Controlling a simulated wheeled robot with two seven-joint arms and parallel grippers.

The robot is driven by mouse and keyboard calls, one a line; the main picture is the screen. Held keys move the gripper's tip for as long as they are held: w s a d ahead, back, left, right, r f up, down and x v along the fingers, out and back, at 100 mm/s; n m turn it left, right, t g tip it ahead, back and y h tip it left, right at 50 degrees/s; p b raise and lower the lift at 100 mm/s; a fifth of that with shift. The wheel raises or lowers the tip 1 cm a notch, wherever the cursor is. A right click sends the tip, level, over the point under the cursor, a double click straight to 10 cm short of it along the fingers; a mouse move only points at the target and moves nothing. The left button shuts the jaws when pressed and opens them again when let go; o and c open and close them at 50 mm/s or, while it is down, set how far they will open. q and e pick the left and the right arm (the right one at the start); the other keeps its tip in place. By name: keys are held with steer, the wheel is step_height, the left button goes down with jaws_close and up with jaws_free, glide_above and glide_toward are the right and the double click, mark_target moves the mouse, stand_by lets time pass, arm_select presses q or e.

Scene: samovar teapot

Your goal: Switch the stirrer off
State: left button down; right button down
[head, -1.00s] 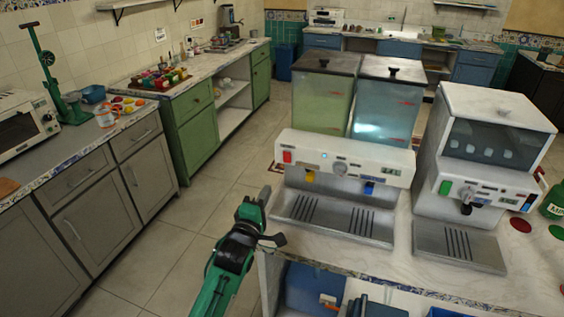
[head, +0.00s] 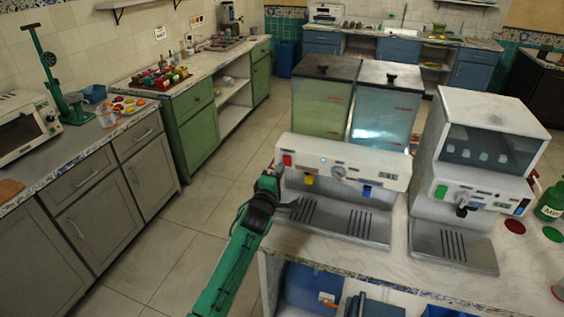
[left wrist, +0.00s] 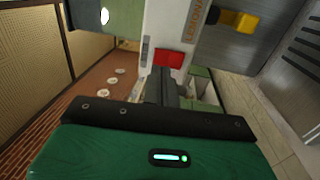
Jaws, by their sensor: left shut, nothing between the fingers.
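The two-tank drink dispenser (head: 340,163) stands on the counter, with a pale green tank (head: 321,105) and a pale blue tank (head: 384,117). Its white front panel has a red switch (head: 287,160) at the left end, a round knob (head: 338,172) in the middle, and a yellow tap and a blue tap below. My left gripper (head: 270,174) is shut and empty, just left of the panel's left end. In the left wrist view the shut fingers (left wrist: 165,90) point towards the red switch (left wrist: 169,60), with no clear contact. The switch's tilt cannot be told. My right gripper is not in view.
A second white dispenser (head: 476,170) with a green switch stands to the right on the same counter (head: 400,255). The yellow tap (left wrist: 240,21) is close in the left wrist view. Open floor lies left of the counter, before the grey cabinets (head: 95,195).

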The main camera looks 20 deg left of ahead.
mark_target(285, 157)
arm_select(q)
steer(key=shift+w+d+r+p, duration=0.15)
steer(key=shift+w+p, duration=0.2)
steer(key=shift+w, duration=0.95)
steer(key=r+p, duration=0.1)
steer(key=p, duration=0.2)
steer(key=shift+w+r+g, duration=0.2)
steer(key=shift+g, duration=0.2)
steer(key=shift+f, duration=0.25)
steer(key=shift+r, duration=0.1)
